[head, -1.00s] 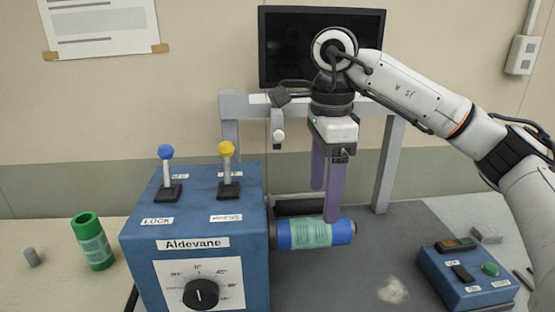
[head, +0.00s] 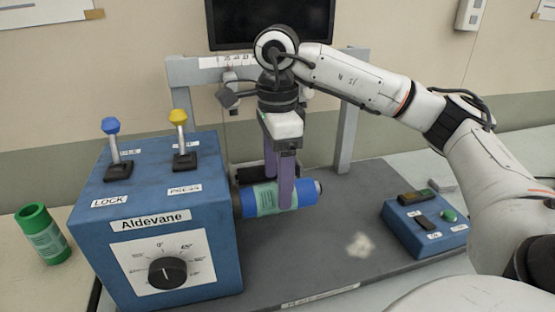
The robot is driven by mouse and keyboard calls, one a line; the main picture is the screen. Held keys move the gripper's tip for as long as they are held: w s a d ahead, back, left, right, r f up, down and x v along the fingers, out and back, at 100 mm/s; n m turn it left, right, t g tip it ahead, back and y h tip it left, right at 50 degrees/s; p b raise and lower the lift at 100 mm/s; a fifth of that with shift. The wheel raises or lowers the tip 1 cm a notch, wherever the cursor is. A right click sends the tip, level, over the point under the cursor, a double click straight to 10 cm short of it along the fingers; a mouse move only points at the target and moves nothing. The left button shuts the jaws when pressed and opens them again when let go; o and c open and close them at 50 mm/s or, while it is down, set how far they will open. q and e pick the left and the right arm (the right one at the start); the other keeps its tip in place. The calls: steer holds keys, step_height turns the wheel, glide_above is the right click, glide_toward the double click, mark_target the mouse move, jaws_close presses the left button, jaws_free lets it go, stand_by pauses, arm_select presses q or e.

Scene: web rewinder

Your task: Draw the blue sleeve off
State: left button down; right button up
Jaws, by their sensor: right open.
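The blue sleeve (head: 306,194) with a pale green label lies level on a spindle at the right side of the blue Aldevane machine (head: 178,244). The spindle's end shows at the sleeve's right end. My right gripper (head: 279,194) points down at the sleeve with its purple fingers open. One finger crosses the front of the sleeve and the other goes down behind it, its tip hidden. I cannot tell whether either finger touches the sleeve. My left gripper is not in view.
The machine carries a blue-knobbed LOCK lever (head: 112,140), a yellow-knobbed PRESS lever (head: 181,135) and a black dial (head: 168,272). A green sleeve (head: 42,233) stands at left. A blue control box (head: 424,222) stands at right. A grey frame (head: 347,125) rises behind the gripper.

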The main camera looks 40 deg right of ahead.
mark_target(311, 179)
steer(key=shift+f, duration=1.7)
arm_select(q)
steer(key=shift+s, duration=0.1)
arm_select(e)
steer(key=shift+c, duration=0.9)
steer(key=c, duration=1.3)
steer(key=shift+s+d, duration=0.35)
steer(key=shift+d, duration=0.35)
steer(key=shift+s+d, duration=0.4)
steer(key=shift+d, duration=0.3)
steer(key=shift+s+d, duration=0.35)
steer(key=shift+d, duration=0.35)
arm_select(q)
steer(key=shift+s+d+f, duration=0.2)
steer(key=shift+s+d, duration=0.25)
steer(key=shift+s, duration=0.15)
arm_select(e)
steer(key=shift+s+d, duration=0.3)
steer(key=shift+d, duration=0.2)
steer(key=shift+s+d, duration=0.25)
steer(key=shift+d, duration=0.2)
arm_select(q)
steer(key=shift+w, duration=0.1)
arm_select(e)
steer(key=o, duration=1.5)
